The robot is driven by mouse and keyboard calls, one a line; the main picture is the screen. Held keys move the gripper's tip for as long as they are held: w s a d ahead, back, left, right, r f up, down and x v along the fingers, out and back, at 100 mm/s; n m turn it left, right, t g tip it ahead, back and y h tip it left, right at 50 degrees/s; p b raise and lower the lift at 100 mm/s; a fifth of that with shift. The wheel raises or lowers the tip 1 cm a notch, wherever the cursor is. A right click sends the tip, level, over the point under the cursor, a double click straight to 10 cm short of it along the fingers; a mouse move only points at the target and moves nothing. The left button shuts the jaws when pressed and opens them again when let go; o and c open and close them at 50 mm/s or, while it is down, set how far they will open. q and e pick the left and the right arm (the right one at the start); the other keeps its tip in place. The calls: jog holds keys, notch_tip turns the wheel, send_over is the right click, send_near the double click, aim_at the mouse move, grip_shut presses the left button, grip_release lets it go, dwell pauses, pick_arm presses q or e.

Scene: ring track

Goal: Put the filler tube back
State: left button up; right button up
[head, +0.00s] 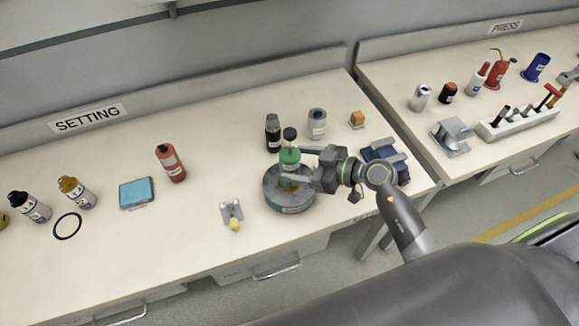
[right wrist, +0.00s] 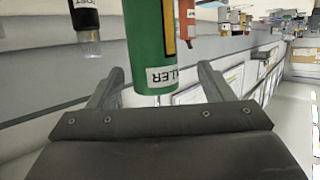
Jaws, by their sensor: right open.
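The filler tube (head: 289,158) is a green cylinder with a black knob above it. It is upright at the round grey turntable (head: 287,200), and I cannot tell exactly where its base rests. My right gripper (head: 294,164) comes in from the right with its jaws open, one finger on each side of the tube. In the right wrist view the tube (right wrist: 148,45), its label ending in "LLER", is between the spread fingers (right wrist: 160,85), with gaps on both sides. My left gripper is not in view.
Close behind the tube stand a black bottle (head: 272,133) and a grey one (head: 317,123). A blue item (head: 384,155) lies partly behind my wrist. A small clamp with a yellow tip (head: 232,214) is left of the turntable.

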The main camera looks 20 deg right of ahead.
aim_at(284, 159)
jog(key=shift+d+x, duration=0.25)
jog(key=shift+x, duration=2.4)
jog(key=shift+w+f, duration=0.1)
jog(key=shift+w, duration=0.05)
jog(key=shift+c, duration=0.4)
jog(key=c, duration=1.2)
